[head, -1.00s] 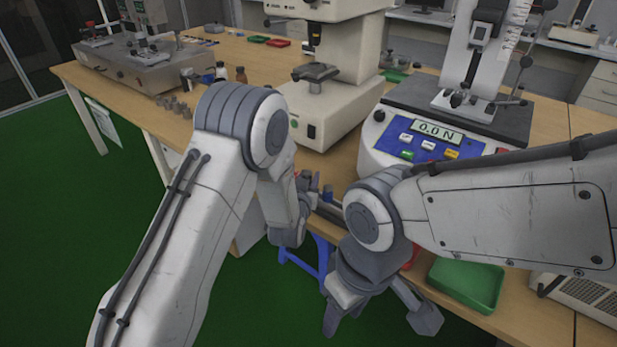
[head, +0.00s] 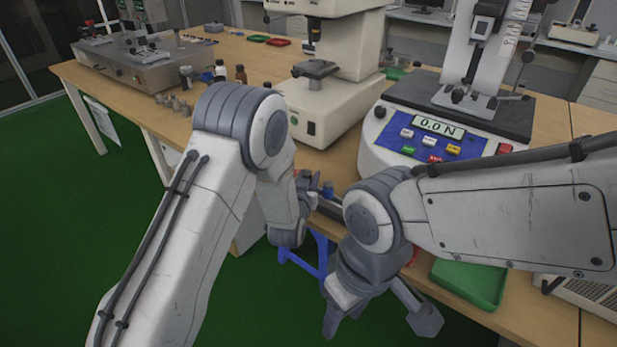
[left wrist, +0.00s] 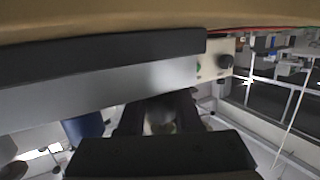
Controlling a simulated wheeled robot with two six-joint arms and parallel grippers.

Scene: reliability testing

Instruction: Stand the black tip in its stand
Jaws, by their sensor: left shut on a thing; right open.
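My left arm reaches down to the near table edge in the head view, where its wrist hides most of the gripper. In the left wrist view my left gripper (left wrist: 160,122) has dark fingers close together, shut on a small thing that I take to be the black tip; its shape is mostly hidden. I cannot pick out the tip's stand with certainty; a blue-topped piece (head: 327,190) shows beside the left wrist. My right gripper (head: 380,318) is open and empty, pointing down in front of the table edge.
A force tester (head: 440,140) reading 0.0 N stands behind my right arm, and a cream-coloured instrument (head: 340,110) stands behind the left. A green tray (head: 470,284) lies at the right front edge. Small grey weights (head: 172,104) and bottles (head: 240,74) stand at left.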

